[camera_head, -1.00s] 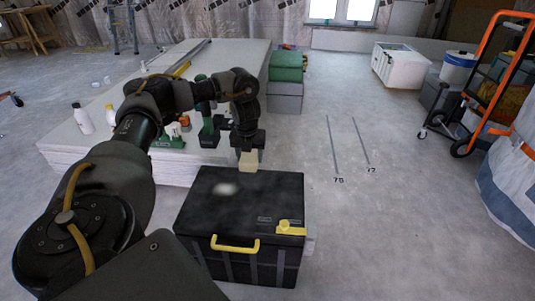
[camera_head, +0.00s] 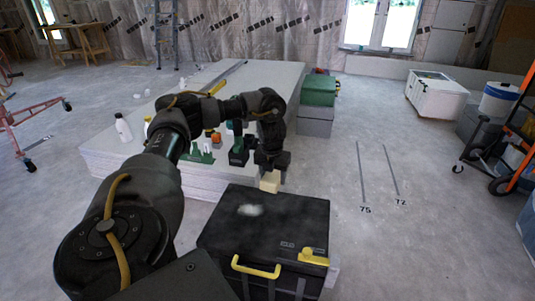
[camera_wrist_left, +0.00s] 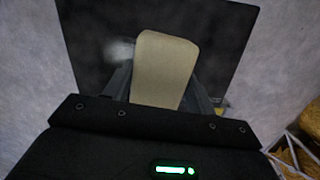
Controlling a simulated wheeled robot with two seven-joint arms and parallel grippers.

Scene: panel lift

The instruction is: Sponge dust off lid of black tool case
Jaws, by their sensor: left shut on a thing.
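The black tool case (camera_head: 290,218) stands on the floor in front of me, with a yellow handle (camera_head: 256,268) and a yellow latch (camera_head: 313,257) on its front side. A pale patch of dust (camera_head: 250,210) lies on the left part of its lid. My left gripper (camera_head: 270,174) is shut on a beige sponge (camera_head: 270,182) over the far edge of the lid. In the left wrist view the sponge (camera_wrist_left: 163,70) covers part of the lid, and the dust (camera_wrist_left: 121,50) shows just left of it. I cannot tell whether sponge and lid touch. My right gripper is out of view.
A stack of white panels (camera_head: 110,167) lies behind the case, bearing bottles (camera_head: 123,127) and green tools (camera_head: 198,154). Green and grey boxes (camera_head: 317,105) stand beyond. The floor right of the case is clear, up to an orange hand truck (camera_head: 513,150).

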